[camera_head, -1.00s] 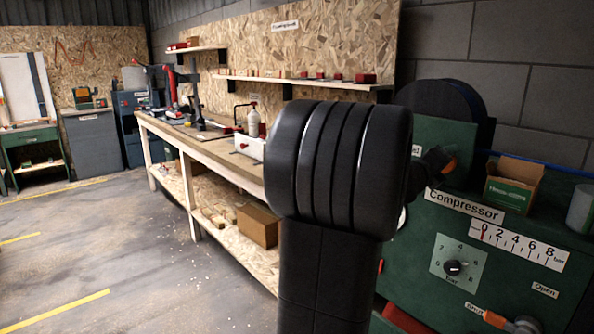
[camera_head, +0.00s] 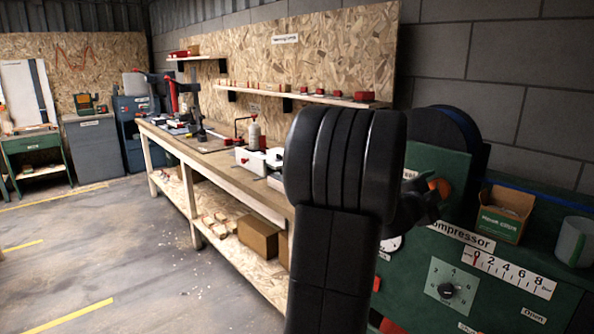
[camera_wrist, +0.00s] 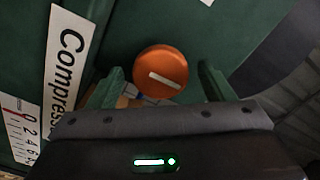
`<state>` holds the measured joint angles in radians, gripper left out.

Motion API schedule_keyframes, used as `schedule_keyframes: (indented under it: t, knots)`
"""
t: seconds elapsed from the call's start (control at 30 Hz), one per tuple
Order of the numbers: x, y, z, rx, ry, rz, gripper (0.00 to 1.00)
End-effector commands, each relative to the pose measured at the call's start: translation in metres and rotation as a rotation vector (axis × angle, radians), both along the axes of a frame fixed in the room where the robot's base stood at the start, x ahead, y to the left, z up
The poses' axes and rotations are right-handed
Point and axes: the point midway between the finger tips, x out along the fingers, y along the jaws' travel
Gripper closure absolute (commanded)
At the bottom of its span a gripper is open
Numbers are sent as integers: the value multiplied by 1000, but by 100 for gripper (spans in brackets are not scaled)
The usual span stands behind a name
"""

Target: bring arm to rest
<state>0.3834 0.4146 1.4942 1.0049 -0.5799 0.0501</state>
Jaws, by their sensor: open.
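My arm stands upright in the middle of the head view, its black links in front of the bench and the compressor. My gripper (camera_head: 424,204) shows dark and partly hidden just right of the arm, in front of the green compressor (camera_head: 416,275). In the wrist view, my gripper (camera_wrist: 160,70) has its two green fingers wide apart, with nothing held between them. An orange round knob (camera_wrist: 160,72) with a pale bar shows beyond the gap between the fingers. The knob also shows in the head view (camera_head: 441,186). I cannot tell the exact distance to it.
A wooden workbench (camera_head: 215,158) with tools and a white box runs along the wall at left. On the compressor stand an open cardboard box (camera_head: 505,212) and a grey-green cup (camera_head: 574,241). A dial (camera_head: 446,290) is on its front. The floor (camera_head: 100,260) at left is clear.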

Motion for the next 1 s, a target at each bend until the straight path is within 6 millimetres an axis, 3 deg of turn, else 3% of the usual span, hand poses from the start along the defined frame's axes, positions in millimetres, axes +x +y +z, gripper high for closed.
schedule_keyframes:
  t: [0.3,0.77,1.0]
  knots:
    - [0,0,1,-116,136,0,25]
    - [0,2,-1,-125,146,4,25]
    - [5,14,-3,-141,160,45,25]
